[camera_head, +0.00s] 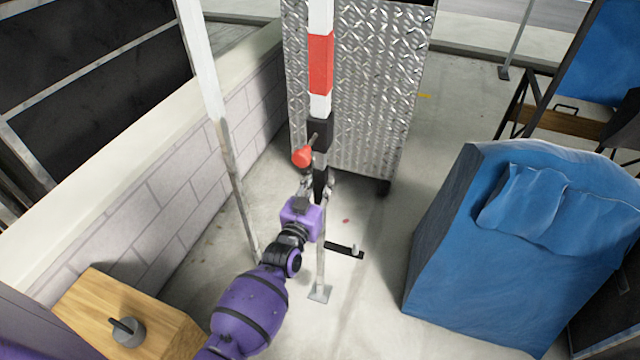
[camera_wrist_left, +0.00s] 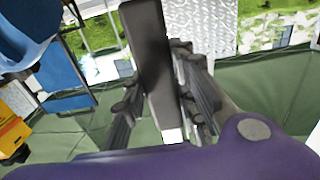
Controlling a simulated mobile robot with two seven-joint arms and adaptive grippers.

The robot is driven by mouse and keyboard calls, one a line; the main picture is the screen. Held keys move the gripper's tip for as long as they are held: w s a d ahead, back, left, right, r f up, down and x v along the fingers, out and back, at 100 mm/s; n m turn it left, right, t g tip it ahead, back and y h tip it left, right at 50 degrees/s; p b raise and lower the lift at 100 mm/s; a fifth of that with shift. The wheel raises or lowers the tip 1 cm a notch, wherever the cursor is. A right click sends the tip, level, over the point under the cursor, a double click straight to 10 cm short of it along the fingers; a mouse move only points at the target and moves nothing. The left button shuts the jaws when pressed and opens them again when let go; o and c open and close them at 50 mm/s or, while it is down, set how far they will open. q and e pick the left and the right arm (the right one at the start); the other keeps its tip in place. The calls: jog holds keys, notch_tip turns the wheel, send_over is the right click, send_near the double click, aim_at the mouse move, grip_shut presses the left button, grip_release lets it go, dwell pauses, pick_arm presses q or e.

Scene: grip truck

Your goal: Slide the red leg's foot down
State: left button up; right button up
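The red leg (camera_head: 320,62) is a red-and-white post standing upright, with a black section (camera_head: 319,133) and a red knob (camera_head: 302,156) on its left. Its lower part (camera_head: 320,265) is a thin grey tube ending in a flat square foot (camera_head: 320,293) near the floor. My left gripper (camera_head: 319,183) is at the black section below the knob, one finger on each side. In the left wrist view, a dark bar (camera_wrist_left: 150,55) passes between the fingers (camera_wrist_left: 160,95). The fingers look spread; I cannot tell whether they touch it. My right gripper is not in view.
A black bar (camera_head: 343,249) sticks out right of the tube. A metal tread-plate panel (camera_head: 370,90) stands behind the leg. A block wall (camera_head: 165,190) and grey pole (camera_head: 232,160) are left, a wooden box (camera_head: 75,310) front left, a blue-covered box (camera_head: 480,270) right.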

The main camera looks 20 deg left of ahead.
pick_arm(q)
grip_shut()
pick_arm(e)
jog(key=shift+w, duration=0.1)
pick_arm(q)
notch_tip(320, 180, down, 13)
jog(key=b, duration=0.8)
jog(key=shift+s, duration=0.15)
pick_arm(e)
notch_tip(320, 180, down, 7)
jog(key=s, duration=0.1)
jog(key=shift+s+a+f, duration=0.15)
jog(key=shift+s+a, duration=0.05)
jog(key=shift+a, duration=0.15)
pick_arm(q)
jog(key=shift+r, duration=0.1)
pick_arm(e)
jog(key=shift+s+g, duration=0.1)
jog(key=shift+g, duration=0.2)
